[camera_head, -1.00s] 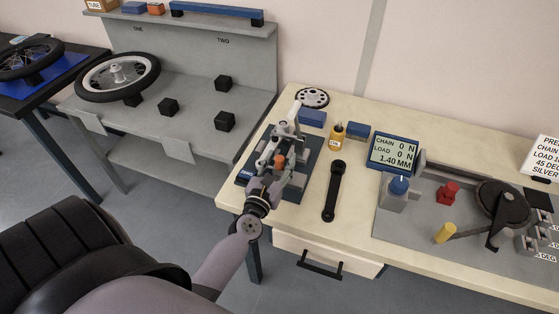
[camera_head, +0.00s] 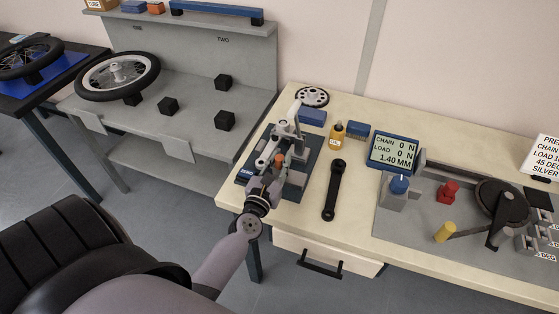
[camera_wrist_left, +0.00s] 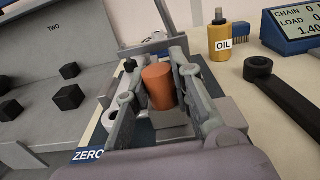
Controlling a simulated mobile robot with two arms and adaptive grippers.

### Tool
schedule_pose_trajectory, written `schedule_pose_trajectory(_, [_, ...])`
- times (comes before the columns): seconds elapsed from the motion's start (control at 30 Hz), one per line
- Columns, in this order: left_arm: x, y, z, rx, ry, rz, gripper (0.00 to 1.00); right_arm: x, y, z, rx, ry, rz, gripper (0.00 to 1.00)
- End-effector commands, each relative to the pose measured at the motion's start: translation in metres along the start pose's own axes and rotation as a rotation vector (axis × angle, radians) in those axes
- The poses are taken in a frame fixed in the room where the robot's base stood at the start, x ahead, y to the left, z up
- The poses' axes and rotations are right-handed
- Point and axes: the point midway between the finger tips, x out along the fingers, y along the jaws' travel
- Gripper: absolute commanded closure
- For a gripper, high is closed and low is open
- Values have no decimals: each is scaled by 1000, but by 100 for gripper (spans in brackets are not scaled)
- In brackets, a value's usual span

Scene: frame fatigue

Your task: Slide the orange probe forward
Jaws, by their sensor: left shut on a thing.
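The orange probe (camera_wrist_left: 158,86) is a short upright cylinder between the two fingers of my left gripper (camera_wrist_left: 152,80) in the left wrist view. It stands over a grey block on a dark blue fixture (camera_head: 298,188) labelled ZERO. In the head view the probe (camera_head: 280,159) shows as a small orange spot among the grey parts of the fixture, just ahead of my left gripper (camera_head: 268,176). The gripper is shut on the probe. The fingers hide part of the fixture. My right gripper is not in view.
A display (camera_head: 393,151) reads CHAIN 0 N, LOAD 0 N, 1.40 MM. A chainring (camera_head: 312,97) lies behind. The grey rack (camera_head: 180,100) is at left.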

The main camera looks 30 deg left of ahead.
Motion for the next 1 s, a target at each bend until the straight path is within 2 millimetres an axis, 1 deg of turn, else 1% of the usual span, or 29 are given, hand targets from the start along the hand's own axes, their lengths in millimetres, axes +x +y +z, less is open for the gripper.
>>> schedule_pose_trajectory(0.6, [0,-4,0,0,1,0,100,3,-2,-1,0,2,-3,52])
schedule_pose_trajectory(0.63, [0,-4,0,0,1,0,77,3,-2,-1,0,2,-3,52])
schedule_pose_trajectory(0.9, [0,-4,0,0,1,0,59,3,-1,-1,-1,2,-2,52])
schedule_pose_trajectory(0.93, [0,-4,0,0,0,0,57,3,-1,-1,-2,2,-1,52])
schedule_pose_trajectory(1.0, [0,-4,0,0,0,0,57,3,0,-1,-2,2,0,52])
